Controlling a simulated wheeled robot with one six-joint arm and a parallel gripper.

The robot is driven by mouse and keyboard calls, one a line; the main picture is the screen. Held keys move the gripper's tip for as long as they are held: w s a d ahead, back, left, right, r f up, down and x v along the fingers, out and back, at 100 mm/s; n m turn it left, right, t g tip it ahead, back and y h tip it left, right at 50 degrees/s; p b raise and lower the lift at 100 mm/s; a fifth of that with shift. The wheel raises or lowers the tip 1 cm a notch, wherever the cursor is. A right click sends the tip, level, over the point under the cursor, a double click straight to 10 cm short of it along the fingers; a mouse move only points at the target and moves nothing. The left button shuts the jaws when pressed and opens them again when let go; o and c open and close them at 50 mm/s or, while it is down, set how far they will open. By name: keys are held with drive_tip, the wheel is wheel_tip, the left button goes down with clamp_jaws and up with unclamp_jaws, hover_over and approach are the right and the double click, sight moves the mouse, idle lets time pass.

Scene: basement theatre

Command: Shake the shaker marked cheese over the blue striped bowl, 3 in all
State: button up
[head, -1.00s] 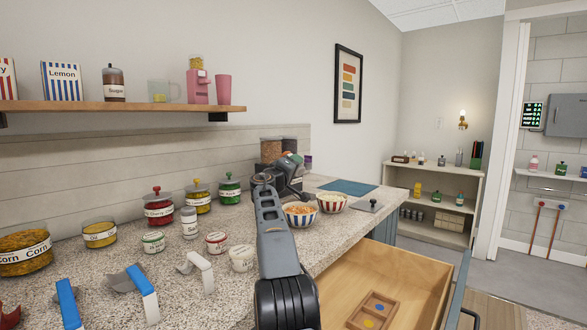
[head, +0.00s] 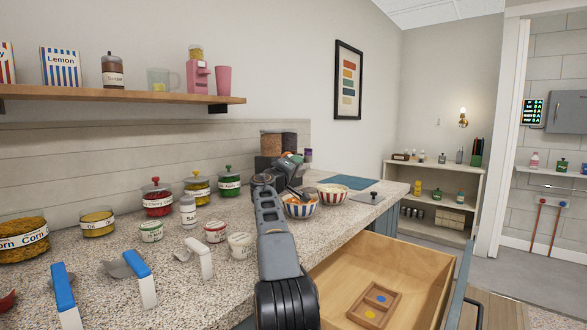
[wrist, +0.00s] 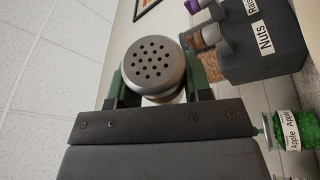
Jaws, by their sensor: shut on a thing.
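My gripper (head: 291,172) is shut on a shaker at the back right of the counter. In the wrist view the shaker's round grey lid (wrist: 154,64), full of holes, sits between the two green fingers and faces the camera. Its label is hidden, so I cannot read it. In the head view the shaker is hard to make out behind my arm. The blue striped bowl (head: 299,210), with orange-white contents, stands on the counter just below my gripper, partly covered by it. I see nothing falling.
A red striped bowl (head: 332,199) stands right beside the blue one. Behind my gripper is a dark dispenser marked Nuts (wrist: 258,45). Several labelled jars, tubs and scoops fill the counter's left. A blue mat (head: 345,183) lies beyond the bowls. An open drawer (head: 385,280) juts out at front right.

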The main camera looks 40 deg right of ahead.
drive_tip(key=shift+f+b, duration=0.2)
drive_tip(key=shift+b, duration=0.55)
drive_tip(key=shift+s+a+r+b, duration=0.1)
drive_tip(key=shift+s+r+b, duration=0.1)
drive_tip(key=shift+b, duration=0.2)
drive_tip(key=shift+w+n+p, duration=0.35)
drive_tip(key=shift+n+p, duration=0.25)
drive_tip(key=shift+r+n+y+p, duration=0.3)
drive_tip(key=shift+n+y+p, duration=0.1)
drive_tip(key=shift+p, duration=0.15)
drive_tip(key=n+p, duration=0.2)
drive_tip(key=p, duration=0.1)
drive_tip(key=shift+r+t+y, duration=0.15)
drive_tip(key=shift+t+y, duration=0.15)
drive_tip(key=shift+y, duration=0.1)
drive_tip(key=n+p, duration=0.2)
drive_tip(key=p, duration=0.1)
drive_tip(key=shift+w+r+y, duration=0.1)
drive_tip(key=shift+r+y, duration=0.05)
drive_tip(key=shift+y, duration=0.15)
drive_tip(key=n+p, duration=0.1)
drive_tip(key=p, duration=0.3)
drive_tip(key=s+n+g+y+p, duration=0.1)
drive_tip(key=n+p, duration=0.1)
drive_tip(key=p, duration=0.2)
drive_tip(key=shift+s+r, duration=0.1)
drive_tip(key=shift+r, duration=0.3)
